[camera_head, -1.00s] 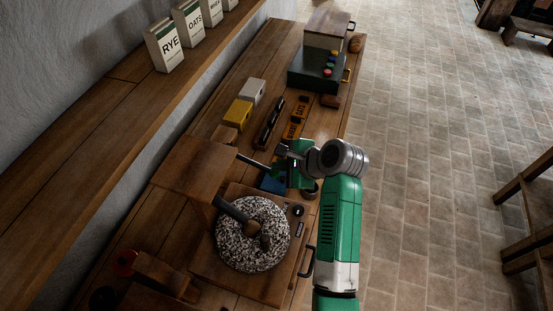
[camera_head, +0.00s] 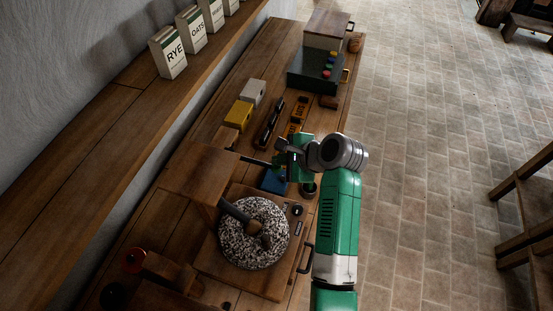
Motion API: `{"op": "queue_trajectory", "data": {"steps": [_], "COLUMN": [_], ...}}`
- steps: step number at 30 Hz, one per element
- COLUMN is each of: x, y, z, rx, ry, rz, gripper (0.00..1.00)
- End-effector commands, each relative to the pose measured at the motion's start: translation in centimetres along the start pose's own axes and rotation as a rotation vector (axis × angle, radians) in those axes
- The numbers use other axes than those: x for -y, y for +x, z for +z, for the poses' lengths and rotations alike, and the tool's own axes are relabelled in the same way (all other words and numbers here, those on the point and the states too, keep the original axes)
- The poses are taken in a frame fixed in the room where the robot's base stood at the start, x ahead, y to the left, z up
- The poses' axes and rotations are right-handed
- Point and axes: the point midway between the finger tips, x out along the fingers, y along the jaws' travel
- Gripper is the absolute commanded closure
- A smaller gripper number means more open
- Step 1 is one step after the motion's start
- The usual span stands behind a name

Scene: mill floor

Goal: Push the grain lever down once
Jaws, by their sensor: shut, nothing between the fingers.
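My gripper (camera_head: 281,161) is shut and empty, over the bench just above and right of the millstone. A thin dark rod (camera_head: 254,161) runs between the wooden post (camera_head: 205,170) and the gripper. I cannot tell whether it is the grain lever or touches the gripper. The speckled round millstone (camera_head: 254,233) lies on a wooden base, with a dark handle (camera_head: 235,211) over it. At the lower left are a red knob (camera_head: 133,260) and a black knob (camera_head: 113,295) by a wooden block. No lever is marked as the grain lever. My wrist hides part of the bench.
A blue block (camera_head: 273,181) lies below the gripper. Yellow (camera_head: 238,114) and white (camera_head: 253,93) blocks, a dark tray (camera_head: 269,124) and orange labels (camera_head: 298,115) lie beyond. A box with coloured buttons (camera_head: 318,72) stands at the far end.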

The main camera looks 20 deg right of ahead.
Motion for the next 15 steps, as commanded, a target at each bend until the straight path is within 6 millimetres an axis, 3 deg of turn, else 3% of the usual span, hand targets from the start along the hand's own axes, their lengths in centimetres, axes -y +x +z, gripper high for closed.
{"op": "queue_trajectory", "data": {"steps": [15], "x": [0.6], "y": [-0.83], "z": [0.59], "rx": [0.0], "ry": [0.0], "rz": [0.0], "gripper": [1.0]}}
